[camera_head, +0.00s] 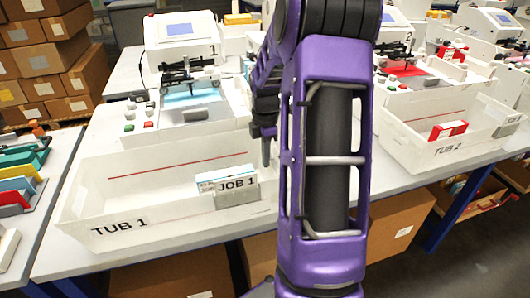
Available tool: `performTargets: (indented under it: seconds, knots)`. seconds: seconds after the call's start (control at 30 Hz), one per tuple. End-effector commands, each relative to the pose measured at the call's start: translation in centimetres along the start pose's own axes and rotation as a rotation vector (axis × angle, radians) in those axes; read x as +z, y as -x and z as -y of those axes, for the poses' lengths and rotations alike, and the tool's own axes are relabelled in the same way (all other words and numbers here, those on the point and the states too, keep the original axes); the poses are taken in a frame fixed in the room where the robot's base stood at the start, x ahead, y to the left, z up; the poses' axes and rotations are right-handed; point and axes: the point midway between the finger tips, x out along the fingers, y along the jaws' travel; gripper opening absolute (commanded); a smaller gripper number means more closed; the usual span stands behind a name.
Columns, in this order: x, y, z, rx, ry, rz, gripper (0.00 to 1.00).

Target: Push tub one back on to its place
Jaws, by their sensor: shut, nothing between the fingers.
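Tub 1 (118,225) is a long white open tub on the grey table at the left, in front of plotter 1 (182,35). Its front wall is close to the table's front edge; I cannot tell whether it overhangs. A white box (226,176) and a grey holder with a JOB 1 card (237,186) are at its front right. My gripper (266,160) is shut and empty, pointing down near the tub's right end. I cannot tell whether it touches the tub. My purple arm hides the area to the right.
Tub 2 (418,158), holding a red-and-white box (448,130), stands at the right before plotter 2 (400,35). Coloured folders (22,185) lie on the left table. Cardboard boxes (395,225) are under the tables. Small coloured buttons sit behind tub 1.

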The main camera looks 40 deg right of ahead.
Motion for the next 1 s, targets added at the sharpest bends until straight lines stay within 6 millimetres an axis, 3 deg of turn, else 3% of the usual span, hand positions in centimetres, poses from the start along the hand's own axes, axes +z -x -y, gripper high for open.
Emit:
performTargets:
  seconds: [0.1, 0.33, 0.77, 0.87, 1.0]
  knots:
    - [0.0, -2.5, 0.1, -0.003, 0.0, 0.0, 0.0]
    - [0.0, -5.0, 0.0, 0.0, -0.002, 0.0, 0.0]
    - [0.1, -5.3, -0.1, 0.002, -0.003, 0.001, 0.0]
    - [1.0, -5.1, 0.0, 0.001, -0.005, 0.0, 0.0]
    - [4.3, -4.9, 0.0, 0.0, -0.01, 0.0, 0.0]
